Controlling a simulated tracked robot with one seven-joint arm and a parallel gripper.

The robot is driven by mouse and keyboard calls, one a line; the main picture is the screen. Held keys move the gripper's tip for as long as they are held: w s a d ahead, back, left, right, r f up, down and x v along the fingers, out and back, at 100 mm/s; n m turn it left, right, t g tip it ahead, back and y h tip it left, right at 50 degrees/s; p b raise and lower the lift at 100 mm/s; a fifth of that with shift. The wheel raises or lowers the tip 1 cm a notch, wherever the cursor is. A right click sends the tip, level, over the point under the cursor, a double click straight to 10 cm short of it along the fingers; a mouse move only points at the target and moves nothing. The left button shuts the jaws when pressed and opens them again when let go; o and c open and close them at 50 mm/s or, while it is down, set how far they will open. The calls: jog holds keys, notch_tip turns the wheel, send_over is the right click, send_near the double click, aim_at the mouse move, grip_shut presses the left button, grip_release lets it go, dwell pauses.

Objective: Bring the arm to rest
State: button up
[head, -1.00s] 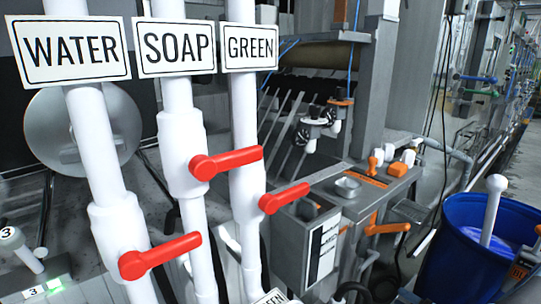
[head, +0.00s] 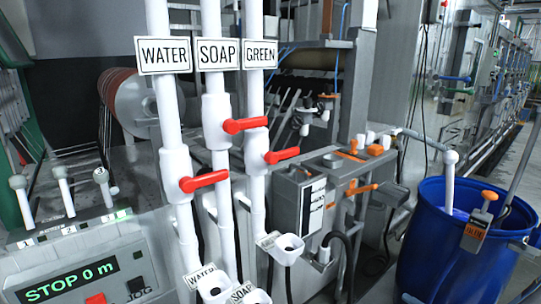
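My gripper and arm are not in the head view. Three white pipes stand in the middle, labelled WATER (head: 163,54), SOAP (head: 217,54) and GREEN (head: 260,54). Each has a red valve handle: the water handle (head: 204,181), the soap handle (head: 245,125) and the green handle (head: 282,155). All three handles point to the right, roughly across their pipes. White cups labelled WATER (head: 213,286), SOAP (head: 250,296) and GREEN (head: 284,247) sit below the pipes.
A control panel (head: 75,278) at lower left reads STOP 0 m, with several levers above it. A blue barrel (head: 436,255) stands at right, with a white pipe over it. A grey metal box (head: 300,195) with orange parts stands between.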

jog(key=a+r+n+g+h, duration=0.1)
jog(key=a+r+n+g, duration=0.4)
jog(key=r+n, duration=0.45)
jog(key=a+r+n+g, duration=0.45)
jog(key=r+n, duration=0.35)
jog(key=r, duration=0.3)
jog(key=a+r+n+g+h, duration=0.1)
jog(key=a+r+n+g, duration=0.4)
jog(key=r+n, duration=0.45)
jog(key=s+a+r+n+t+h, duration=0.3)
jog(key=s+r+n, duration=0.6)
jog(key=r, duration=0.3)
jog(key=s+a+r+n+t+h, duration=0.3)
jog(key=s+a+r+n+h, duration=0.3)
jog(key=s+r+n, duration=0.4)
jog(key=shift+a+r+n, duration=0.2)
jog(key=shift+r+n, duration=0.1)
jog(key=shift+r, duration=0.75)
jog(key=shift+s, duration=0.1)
